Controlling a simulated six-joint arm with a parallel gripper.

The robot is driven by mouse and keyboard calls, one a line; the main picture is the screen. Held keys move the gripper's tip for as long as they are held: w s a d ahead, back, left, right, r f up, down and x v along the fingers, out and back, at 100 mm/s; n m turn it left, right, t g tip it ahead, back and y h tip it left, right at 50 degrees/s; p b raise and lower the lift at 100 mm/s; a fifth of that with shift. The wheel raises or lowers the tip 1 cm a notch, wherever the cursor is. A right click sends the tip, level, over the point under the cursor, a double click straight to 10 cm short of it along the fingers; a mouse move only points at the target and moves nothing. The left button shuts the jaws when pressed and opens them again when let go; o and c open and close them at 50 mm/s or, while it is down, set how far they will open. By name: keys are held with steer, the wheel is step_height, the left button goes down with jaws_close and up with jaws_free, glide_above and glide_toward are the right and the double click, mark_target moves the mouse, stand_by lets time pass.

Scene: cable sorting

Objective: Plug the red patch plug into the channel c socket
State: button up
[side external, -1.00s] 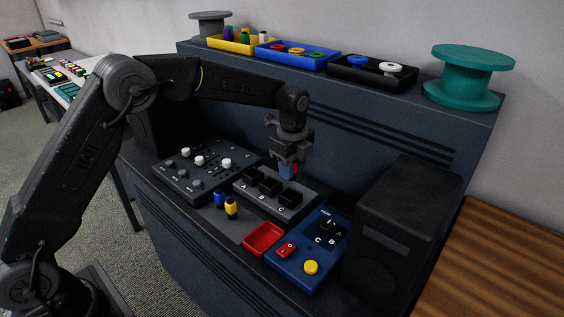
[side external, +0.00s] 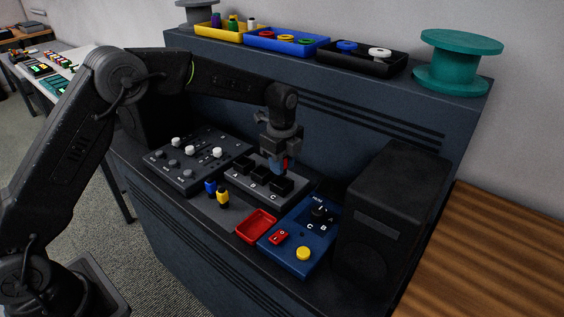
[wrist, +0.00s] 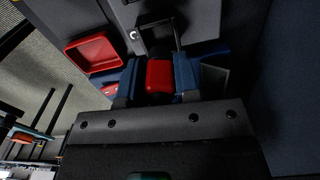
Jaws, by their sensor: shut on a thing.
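The red patch plug (wrist: 159,76) is held between the two blue fingertips of my gripper (wrist: 159,82) in the wrist view. In the side view a sliver of the red plug (side external: 285,161) shows at my gripper (side external: 280,167). The grey socket box (side external: 237,177) has black sockets marked A, B and C. The channel c socket (side external: 282,186) is at its right end. My gripper is just above and behind this socket. In the wrist view a black square socket (wrist: 158,37) lies just beyond the plug. Whether the plug touches it cannot be told.
A blue and a yellow plug (side external: 223,199) stand in front of the box. A red tray (side external: 256,227) and a blue switch panel (side external: 290,258) lie to the right front, beside a black speaker-like box (side external: 390,215). A slider panel (side external: 185,180) is at left.

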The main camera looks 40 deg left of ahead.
mark_target(282, 187)
steer(key=shift+f, duration=0.25)
steer(key=shift+f, duration=0.35)
steer(key=shift+f, duration=1.45)
stand_by(0.9)
steer(key=o, duration=1)
steer(key=shift+s+f, duration=0.15)
steer(key=shift+o, duration=1.7)
steer(key=shift+r, duration=0.2)
